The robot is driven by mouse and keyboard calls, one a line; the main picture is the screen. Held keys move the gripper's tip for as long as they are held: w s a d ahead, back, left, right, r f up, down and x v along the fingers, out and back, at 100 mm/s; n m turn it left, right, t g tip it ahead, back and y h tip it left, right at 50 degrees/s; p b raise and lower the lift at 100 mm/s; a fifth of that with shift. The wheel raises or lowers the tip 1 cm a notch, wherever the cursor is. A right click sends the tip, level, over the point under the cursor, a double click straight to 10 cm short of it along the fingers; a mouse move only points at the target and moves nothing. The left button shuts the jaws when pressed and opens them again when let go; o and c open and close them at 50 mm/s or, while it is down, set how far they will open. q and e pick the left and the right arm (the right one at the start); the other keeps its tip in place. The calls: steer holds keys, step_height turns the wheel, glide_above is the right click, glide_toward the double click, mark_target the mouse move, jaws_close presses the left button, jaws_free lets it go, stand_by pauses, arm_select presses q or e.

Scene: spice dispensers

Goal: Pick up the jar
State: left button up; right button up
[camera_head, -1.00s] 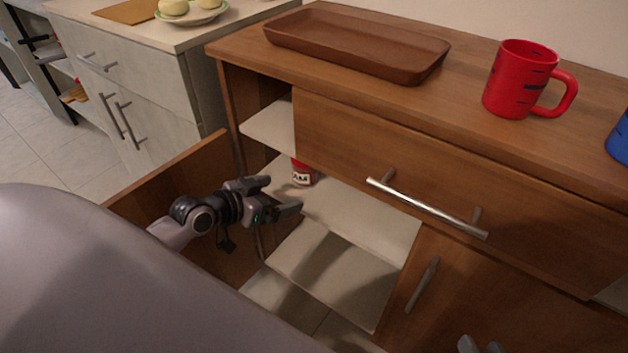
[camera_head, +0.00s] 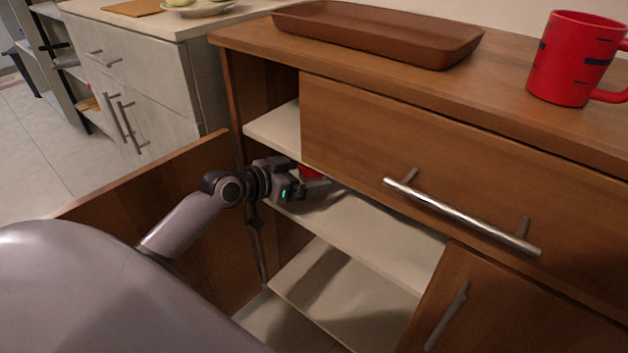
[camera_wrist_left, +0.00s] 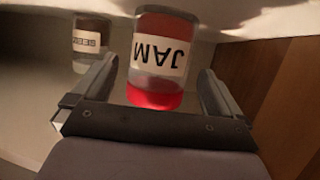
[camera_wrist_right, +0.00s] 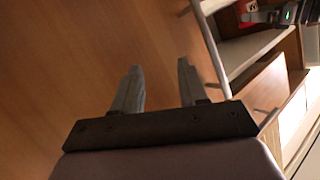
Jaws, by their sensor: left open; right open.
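The jar (camera_wrist_left: 160,62) has a white label reading JAM and a red part. It stands on a pale shelf inside the open cabinet; in the head view only a bit of its red (camera_head: 310,172) shows behind my left gripper. My left gripper (camera_head: 308,180) reaches into the cabinet. In the left wrist view its open fingers (camera_wrist_left: 157,68) are on either side of the jar, with gaps still visible. My right gripper (camera_wrist_right: 159,64) is open and empty in front of a brown wooden panel and is outside the head view.
A second labelled jar (camera_wrist_left: 90,42) stands beside the left finger in the left wrist view. The open cabinet door (camera_head: 150,185) is left of my arm. A drawer with a metal handle (camera_head: 460,218) is at right. A brown tray (camera_head: 380,35) and red mug (camera_head: 572,60) are on top.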

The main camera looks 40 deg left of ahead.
arm_select(q)
steer(key=shift+b+x, duration=0.4)
steer(key=shift+x, duration=1.1)
steer(key=c, duration=1.2)
steer(key=shift+r, duration=0.1)
steer(key=shift+c, duration=0.2)
steer(key=shift+r, duration=0.15)
